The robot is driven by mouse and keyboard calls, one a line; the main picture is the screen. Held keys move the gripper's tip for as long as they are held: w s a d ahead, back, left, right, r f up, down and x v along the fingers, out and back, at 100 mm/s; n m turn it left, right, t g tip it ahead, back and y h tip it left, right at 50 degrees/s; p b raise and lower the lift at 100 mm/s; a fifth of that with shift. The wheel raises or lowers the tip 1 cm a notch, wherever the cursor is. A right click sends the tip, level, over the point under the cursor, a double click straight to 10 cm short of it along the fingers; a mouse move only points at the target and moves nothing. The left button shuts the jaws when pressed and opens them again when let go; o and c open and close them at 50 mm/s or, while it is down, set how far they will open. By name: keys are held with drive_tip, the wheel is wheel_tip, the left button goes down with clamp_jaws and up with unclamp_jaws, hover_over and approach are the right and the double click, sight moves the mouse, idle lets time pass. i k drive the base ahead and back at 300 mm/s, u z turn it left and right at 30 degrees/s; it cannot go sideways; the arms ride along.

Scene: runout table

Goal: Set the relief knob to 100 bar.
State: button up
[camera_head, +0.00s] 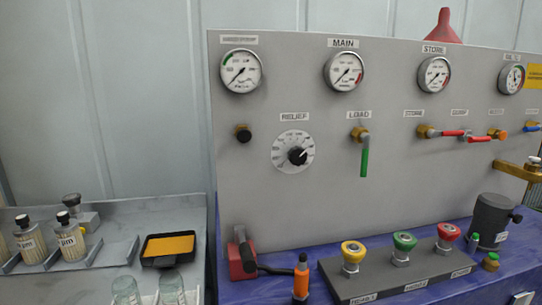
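The relief knob (297,156) is a small black knob on a round pale dial marked with a scale, under the RELIEF label (294,117) on the grey panel. Its pointer is turned toward the upper right; the scale numbers are too small to read. The MAIN gauge (344,72) is above and to the right of the knob, with its needle toward the lower left. My gripper is not in view.
Right of the dial, the LOAD valve's green handle (364,162) hangs down. Below the panel stand yellow (352,251), green and red knobs on a dark block, and a red pump (241,258) with an orange-gripped handle. The panel face around the dial is clear.

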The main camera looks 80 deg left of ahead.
sight(297, 155)
drive_tip(key=k, duration=0.9)
drive_tip(key=u, duration=1.2)
drive_tip(key=i, duration=0.95)
drive_tip(key=u, duration=0.75)
drive_tip(key=k, duration=0.6)
drive_tip(key=u, duration=0.05)
drive_tip(key=i, duration=0.6)
drive_tip(key=z, duration=0.85)
